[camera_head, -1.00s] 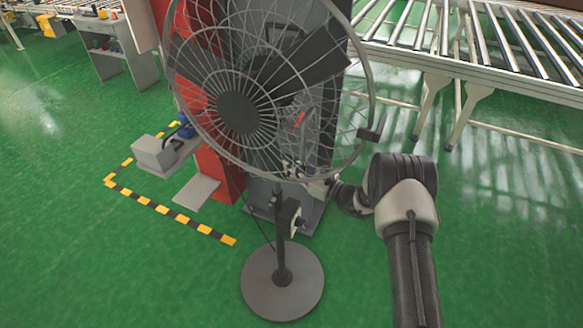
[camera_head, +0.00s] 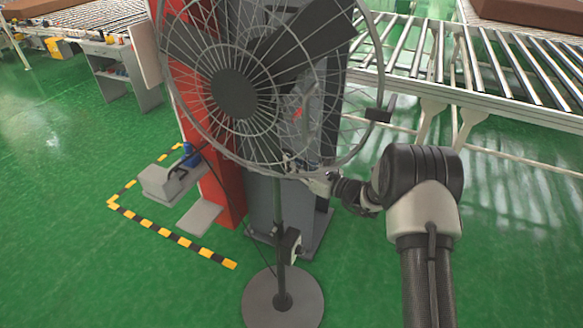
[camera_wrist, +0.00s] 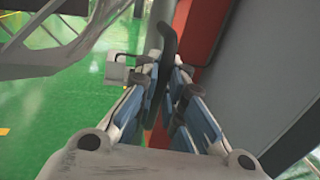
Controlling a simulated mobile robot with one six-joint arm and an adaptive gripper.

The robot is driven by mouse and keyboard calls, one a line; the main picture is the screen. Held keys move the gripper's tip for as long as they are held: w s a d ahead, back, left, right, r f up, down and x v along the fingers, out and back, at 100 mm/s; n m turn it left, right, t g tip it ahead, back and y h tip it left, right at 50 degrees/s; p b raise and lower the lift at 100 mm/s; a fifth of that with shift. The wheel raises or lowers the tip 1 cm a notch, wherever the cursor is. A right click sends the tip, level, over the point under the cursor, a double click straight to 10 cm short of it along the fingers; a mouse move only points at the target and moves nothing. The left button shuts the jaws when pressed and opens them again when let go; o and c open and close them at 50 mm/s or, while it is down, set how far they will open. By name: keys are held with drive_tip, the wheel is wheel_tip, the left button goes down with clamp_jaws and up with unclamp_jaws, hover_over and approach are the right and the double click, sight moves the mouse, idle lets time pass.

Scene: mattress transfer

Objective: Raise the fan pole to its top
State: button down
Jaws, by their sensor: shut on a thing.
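The standing fan has a wire cage and dark hub (camera_head: 234,94), an upright pole (camera_head: 279,215) and a round grey base (camera_head: 283,305) on the floor. A small light clamp with a dark knob (camera_head: 291,245) sits partway up the pole. My gripper (camera_head: 288,164) is just under the fan head, at the upper pole, partly hidden behind the cage. In the wrist view my gripper (camera_wrist: 162,85) has its blue-padded fingers closed around a dark curved part of the fan (camera_wrist: 166,45). The exact extent of the grip is hidden.
A red and grey machine (camera_head: 216,190) stands close behind the fan. A light box (camera_head: 162,181) is at left inside yellow-black floor tape (camera_head: 190,243). Roller conveyors (camera_head: 460,70) run along the back right. Green floor is free at front left and right.

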drive_tip(key=shift+w+r, duration=0.1)
drive_tip(key=shift+r, duration=0.35)
drive_tip(key=c, duration=2)
unclamp_jaws()
drive_tip(key=shift+d, duration=0.1)
drive_tip(key=shift+c, duration=0.2)
drive_tip(key=o, duration=0.4)
drive_tip(key=shift+f, duration=0.2)
drive_tip(key=shift+c, duration=0.2)
drive_tip(key=v, duration=1.2)
